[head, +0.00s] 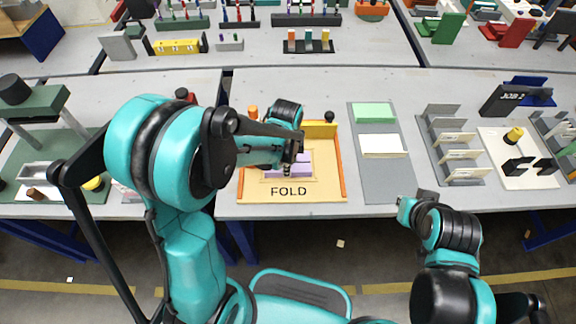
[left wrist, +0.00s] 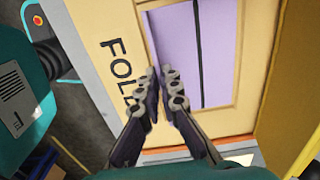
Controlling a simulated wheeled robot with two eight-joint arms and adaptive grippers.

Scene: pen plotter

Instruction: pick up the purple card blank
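The purple card blank (head: 301,163) lies flat in the framed recess of the tan FOLD tray (head: 319,192). In the left wrist view the card (left wrist: 207,60) shows a dark line along it, and its near end is partly hidden by my fingers. My left gripper (head: 289,169) is low over the tray and covers part of the card. In the left wrist view its fingertips (left wrist: 160,78) are close together at the recess's left edge; whether they touch each other or the card is unclear. My right gripper (head: 404,207) is at the table's front edge, away from the card.
The tray has orange side rails (head: 342,170) and a yellow bar (head: 320,129) at its back. To its right a grey board (head: 370,180) holds a green card (head: 374,112) and a white card (head: 382,145). A grey rack (head: 455,155) stands farther right.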

